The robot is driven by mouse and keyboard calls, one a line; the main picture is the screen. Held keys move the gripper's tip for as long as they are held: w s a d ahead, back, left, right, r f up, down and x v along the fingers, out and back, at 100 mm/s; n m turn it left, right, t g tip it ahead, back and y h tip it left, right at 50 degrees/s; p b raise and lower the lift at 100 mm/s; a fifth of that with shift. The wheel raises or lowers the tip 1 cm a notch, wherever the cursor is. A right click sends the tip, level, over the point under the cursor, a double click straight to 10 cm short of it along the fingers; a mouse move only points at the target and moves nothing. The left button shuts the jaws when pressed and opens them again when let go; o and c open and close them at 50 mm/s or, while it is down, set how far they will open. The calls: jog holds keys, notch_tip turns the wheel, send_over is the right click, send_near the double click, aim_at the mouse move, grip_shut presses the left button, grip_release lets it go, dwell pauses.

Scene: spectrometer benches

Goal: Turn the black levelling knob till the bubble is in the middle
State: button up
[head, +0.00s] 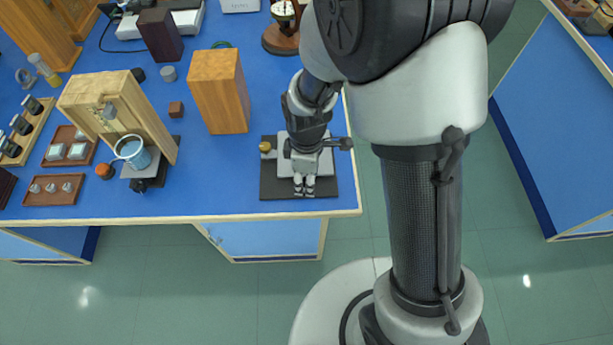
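A device with a light grey plate (321,165) on a black base (272,186) stands near the front right corner of the blue bench. A brass knob (265,147) is at the left of the plate. A dark, knob-like part (345,143) shows at the right; I cannot tell for certain that it is the black levelling knob. My gripper (304,187) points down over the plate, its fingertips close together near the front edge of the base. I cannot tell whether they touch anything. My gripper covers the middle of the device, and no bubble can be made out.
A tall wooden block (218,92) stands left of the device. Further left are a wooden frame (120,105) with a beaker (135,155) and small trays (54,190). A round dial instrument (283,38) is behind. The bench's front edge (220,216) is close to the device.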

jog(key=shift+c, duration=0.3)
grip_shut()
jog(key=shift+r+m, duration=0.1)
jog(key=shift+m, duration=0.2)
jog(key=m+p, duration=0.1)
jog(key=m, duration=0.4)
jog(key=shift+m+p, duration=0.3)
jog(key=shift+p, duration=0.05)
jog(key=m, duration=0.4)
jog(key=shift+m+p, duration=0.4)
dwell(0.4)
jog(key=shift+o, duration=0.3)
grip_release()
